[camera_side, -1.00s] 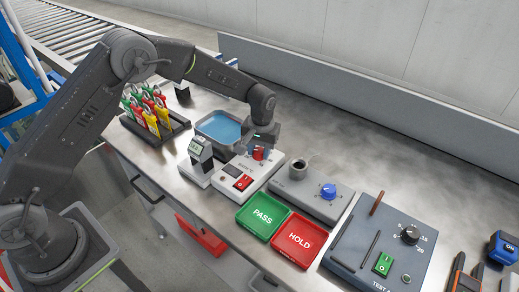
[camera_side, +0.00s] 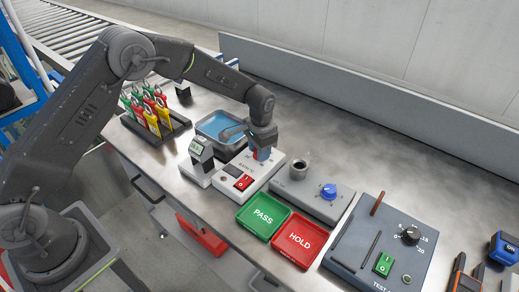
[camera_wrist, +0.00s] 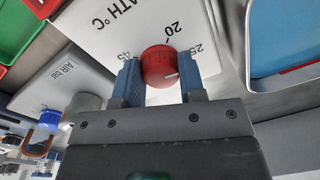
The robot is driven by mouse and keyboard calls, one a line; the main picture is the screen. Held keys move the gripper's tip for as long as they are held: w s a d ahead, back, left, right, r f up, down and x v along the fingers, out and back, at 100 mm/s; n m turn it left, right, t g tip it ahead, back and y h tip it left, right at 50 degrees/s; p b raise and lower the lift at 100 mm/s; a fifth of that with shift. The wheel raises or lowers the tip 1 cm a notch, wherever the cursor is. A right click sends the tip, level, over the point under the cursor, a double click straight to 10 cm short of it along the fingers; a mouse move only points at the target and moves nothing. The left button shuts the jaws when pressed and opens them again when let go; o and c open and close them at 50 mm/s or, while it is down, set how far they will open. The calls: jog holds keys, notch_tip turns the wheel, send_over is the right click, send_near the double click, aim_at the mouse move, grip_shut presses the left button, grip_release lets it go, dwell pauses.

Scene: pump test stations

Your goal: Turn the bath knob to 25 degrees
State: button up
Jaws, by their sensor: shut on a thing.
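The red bath knob (camera_wrist: 158,62) is on the light panel marked "BATH °C" in the wrist view. The numbers 20, 25 and 45 show around it. A short white mark shows on its right side, below the 25 label; its exact reading I cannot tell. My gripper (camera_wrist: 163,74) is shut on the knob, with one blue finger on each side of it. In the side view my gripper (camera_side: 262,153) points down at the white bath unit (camera_side: 222,185), and the fingers largely hide the knob.
A blue-filled bath tray (camera_side: 207,128) stands behind the unit. A grey unit with a blue knob (camera_side: 329,191) is to the right. Green PASS (camera_side: 263,216) and red HOLD (camera_side: 299,238) trays lie in front. A rack of coloured tags (camera_side: 152,108) is at left.

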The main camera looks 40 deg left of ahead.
dwell(0.4)
jog(key=o, duration=0.9)
jog(key=shift+o, duration=0.2)
notch_tip(320, 180, up, 14)
jog(key=shift+d, duration=0.35)
jog(key=shift+s, duration=0.1)
